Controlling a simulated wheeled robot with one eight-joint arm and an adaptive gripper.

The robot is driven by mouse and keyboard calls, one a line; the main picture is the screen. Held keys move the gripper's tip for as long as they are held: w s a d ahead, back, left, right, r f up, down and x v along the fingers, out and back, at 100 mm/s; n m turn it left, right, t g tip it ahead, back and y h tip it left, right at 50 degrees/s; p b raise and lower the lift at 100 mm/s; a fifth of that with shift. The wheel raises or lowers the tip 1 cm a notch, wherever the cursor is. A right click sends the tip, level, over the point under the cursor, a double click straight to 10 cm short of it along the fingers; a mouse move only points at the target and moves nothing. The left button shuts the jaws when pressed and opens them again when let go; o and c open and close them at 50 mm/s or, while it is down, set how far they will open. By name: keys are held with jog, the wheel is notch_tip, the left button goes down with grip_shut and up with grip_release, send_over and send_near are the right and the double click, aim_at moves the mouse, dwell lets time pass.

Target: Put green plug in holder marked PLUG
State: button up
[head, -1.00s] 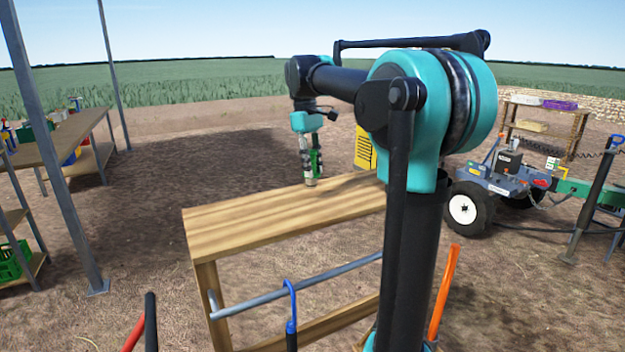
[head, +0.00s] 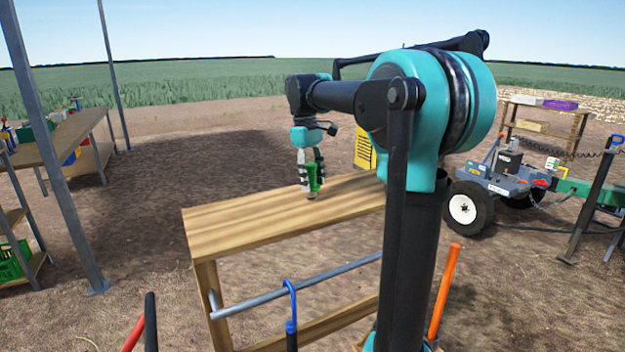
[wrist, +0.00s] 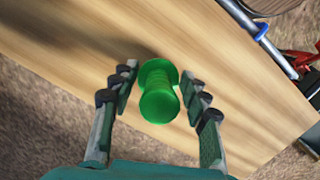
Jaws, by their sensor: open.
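The green plug (wrist: 160,95) stands on the wooden table (head: 235,222), between the two fingers of my gripper (wrist: 158,95) in the wrist view. Bare table shows on both sides of the plug, so the open fingers appear apart from it. In the head view the plug (head: 313,176) shows at my gripper (head: 311,184), just above the tabletop and partly covered by the fingers. No holder marked PLUG can be made out in either view.
A grey rail (head: 300,284) with a blue hook (head: 291,325) runs along the table's near side. A wheeled machine (head: 505,190) stands at the right. Shelves (head: 75,135) stand at the left behind a metal post (head: 60,160). The tabletop left of my gripper is clear.

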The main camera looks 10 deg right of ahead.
jog(key=shift+r, duration=0.1)
jog(key=shift+o, duration=0.3)
jog(key=r, duration=0.3)
jog(key=w+r, duration=0.1)
jog(key=r, duration=0.3)
jog(key=a+r, duration=0.1)
jog(key=r, duration=0.3)
jog(key=shift+w+a+r, duration=0.1)
jog(key=shift+w, duration=0.05)
jog(key=shift+o, duration=0.2)
jog(key=shift+r, duration=0.25)
jog(key=m, duration=0.2)
jog(key=shift+s+d+r+m+t, duration=0.2)
jog(key=shift+d+r+m+t, duration=0.1)
jog(key=shift+r+m, duration=0.1)
jog(key=m, duration=0.4)
jog(key=r+m+y, duration=0.1)
jog(key=shift+s+d+r+m+t, duration=0.1)
jog(key=shift+s+d+m+t, duration=0.25)
jog(key=shift+d+m+t, duration=0.05)
send_over(311, 196)
jog(key=w, duration=0.1)
jog(key=f, duration=0.8)
jog(key=d+f, duration=0.1)
jog(key=f, duration=0.3)
jog(key=shift+w, duration=0.15)
jog(key=shift+a+f, duration=0.15)
jog(key=shift+f, duration=1.2)
jog(key=shift+a+f, duration=0.15)
jog(key=shift+f, duration=1.2)
